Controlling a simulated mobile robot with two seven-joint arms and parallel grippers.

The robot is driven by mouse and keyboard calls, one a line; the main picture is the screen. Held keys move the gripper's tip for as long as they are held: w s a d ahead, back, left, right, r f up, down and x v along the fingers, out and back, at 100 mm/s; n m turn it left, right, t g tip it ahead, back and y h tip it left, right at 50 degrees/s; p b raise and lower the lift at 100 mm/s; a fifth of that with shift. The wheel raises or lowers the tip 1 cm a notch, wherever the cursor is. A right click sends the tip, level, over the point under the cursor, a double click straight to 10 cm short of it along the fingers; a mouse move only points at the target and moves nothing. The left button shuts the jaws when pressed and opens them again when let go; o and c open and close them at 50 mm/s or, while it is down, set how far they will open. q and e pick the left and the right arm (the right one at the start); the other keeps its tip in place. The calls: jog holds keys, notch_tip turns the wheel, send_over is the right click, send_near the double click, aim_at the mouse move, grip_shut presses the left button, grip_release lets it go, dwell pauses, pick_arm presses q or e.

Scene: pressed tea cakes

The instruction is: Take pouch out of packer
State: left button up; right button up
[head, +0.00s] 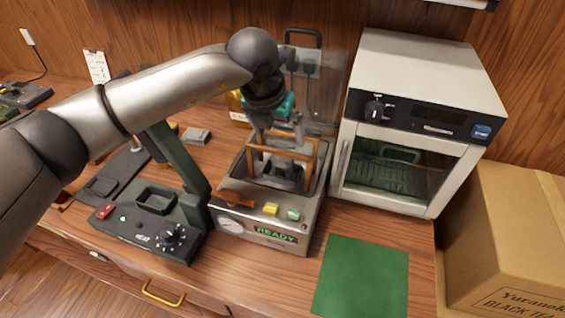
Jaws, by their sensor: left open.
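The packer (262,236) is a metal box with a round gauge, yellow and green buttons and a green display reading READY. A wooden-barred frame (311,158) stands over its open top. My left gripper (279,147) points down over the packer's open top, its fingers apart among the wooden bars. A dark grey shape (283,176) shows in the well below the fingers; I cannot tell whether it is the pouch. No pouch can be clearly made out, and the gripper and frame hide part of the well. My right gripper is not in view.
A white oven (432,60) with a glass door stands close at the packer's right. A dark green heating device (150,232) stands at its left. A green mat (362,278) lies bare at the front right. A cardboard box (510,230) is at the far right.

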aim_at(282, 138)
pick_arm(q)
jog(key=shift+x, duration=2.1)
jog(key=shift+w+d+r, duration=0.15)
grip_shut()
